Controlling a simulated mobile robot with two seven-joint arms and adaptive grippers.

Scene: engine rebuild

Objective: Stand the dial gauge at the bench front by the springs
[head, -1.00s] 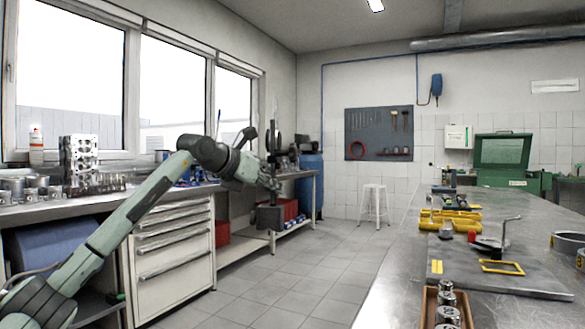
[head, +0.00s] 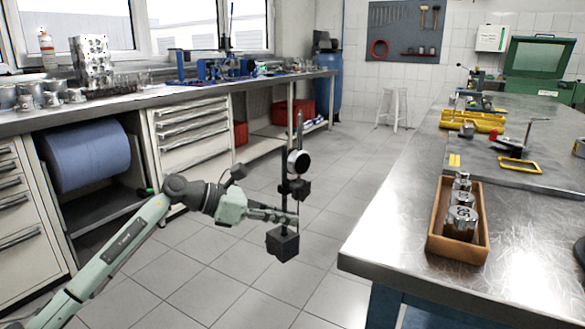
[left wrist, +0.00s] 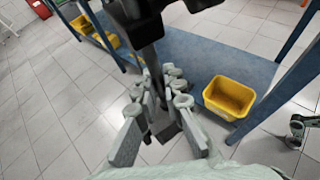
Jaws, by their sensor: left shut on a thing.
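The dial gauge (head: 299,163) has a round white face on a tall black post with a square black base (head: 283,244). It is upright in the air over the floor aisle between the two benches. My left gripper (head: 288,216) is shut on its stand just above the base. In the left wrist view the fingers (left wrist: 158,112) close around the dark stand (left wrist: 145,35), which hides part of the view. I cannot pick out the springs for certain. A row of small dark parts (head: 118,91) on the window bench is too small to tell.
A grey mat (head: 545,178) and yellow holders (head: 470,122) lie farther back. The window bench (head: 180,92) carries a cylinder head (head: 91,62). A yellow bin (left wrist: 230,97) sits below.

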